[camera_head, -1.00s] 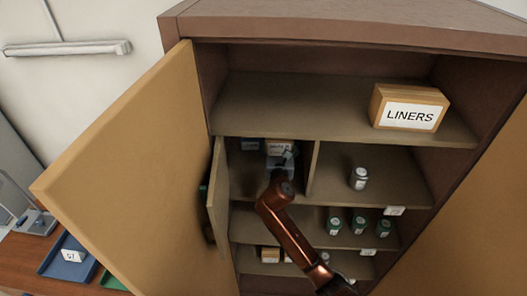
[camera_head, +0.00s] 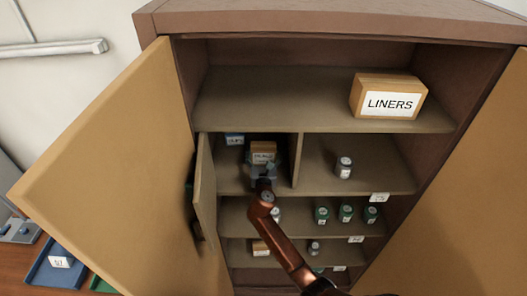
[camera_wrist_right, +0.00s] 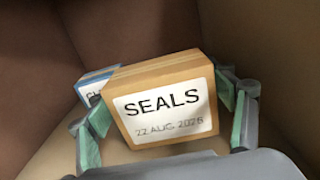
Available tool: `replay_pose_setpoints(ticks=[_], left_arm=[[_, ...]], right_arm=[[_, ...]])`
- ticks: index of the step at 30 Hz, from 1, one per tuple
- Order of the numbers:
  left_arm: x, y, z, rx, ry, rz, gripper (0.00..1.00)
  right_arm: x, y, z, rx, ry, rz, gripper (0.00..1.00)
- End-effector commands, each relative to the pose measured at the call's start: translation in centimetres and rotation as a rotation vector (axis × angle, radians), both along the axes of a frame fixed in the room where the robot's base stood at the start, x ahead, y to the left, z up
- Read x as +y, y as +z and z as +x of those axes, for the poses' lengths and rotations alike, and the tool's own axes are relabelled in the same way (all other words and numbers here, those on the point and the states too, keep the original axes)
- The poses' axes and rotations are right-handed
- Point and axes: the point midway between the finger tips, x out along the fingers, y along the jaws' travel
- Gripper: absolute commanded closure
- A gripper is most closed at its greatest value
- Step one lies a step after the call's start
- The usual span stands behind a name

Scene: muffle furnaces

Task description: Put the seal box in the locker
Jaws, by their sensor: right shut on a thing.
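The seal box (camera_wrist_right: 165,100) is a wooden box with a white label reading SEALS, 22 AUG 2026. My right gripper (camera_head: 263,172) is shut on it, with a finger at each side in the right wrist view (camera_wrist_right: 168,112). The box also shows in the head view (camera_head: 263,150), inside the small left compartment of the locker (camera_head: 330,20). The locker's two large doors stand open, and the small compartment door (camera_head: 205,185) is open at the left. I cannot tell whether the box touches the shelf. My left gripper is not in view.
The LINERS box (camera_head: 388,96) is on the shelf above. A divider (camera_head: 298,160) bounds the compartment at right; several jars stand beyond and below.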

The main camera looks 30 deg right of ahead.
Motion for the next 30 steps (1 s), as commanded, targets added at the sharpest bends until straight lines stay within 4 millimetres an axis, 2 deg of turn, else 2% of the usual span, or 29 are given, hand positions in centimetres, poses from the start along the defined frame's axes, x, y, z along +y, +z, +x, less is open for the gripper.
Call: replay_pose_setpoints(ticks=[8, 9, 16, 27, 30], left_arm=[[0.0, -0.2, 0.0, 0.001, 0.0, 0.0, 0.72], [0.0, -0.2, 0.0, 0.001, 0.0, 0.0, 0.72], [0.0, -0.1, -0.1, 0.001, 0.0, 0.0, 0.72], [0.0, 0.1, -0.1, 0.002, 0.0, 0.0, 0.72], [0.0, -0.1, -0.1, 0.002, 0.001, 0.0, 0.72]], right_arm=[[0.0, -0.2, 0.0, -0.001, 0.0, -0.002, 0.6], [0.0, -0.3, 0.0, 0.0, 0.0, 0.0, 0.23], [0.0, -0.2, 0.0, 0.0, 0.0, 0.0, 0.07], [0.0, 0.3, 0.0, -0.002, 0.0, 0.001, 0.07], [0.5, 0.1, -1.1, -0.001, 0.0, 0.0, 0.07]])
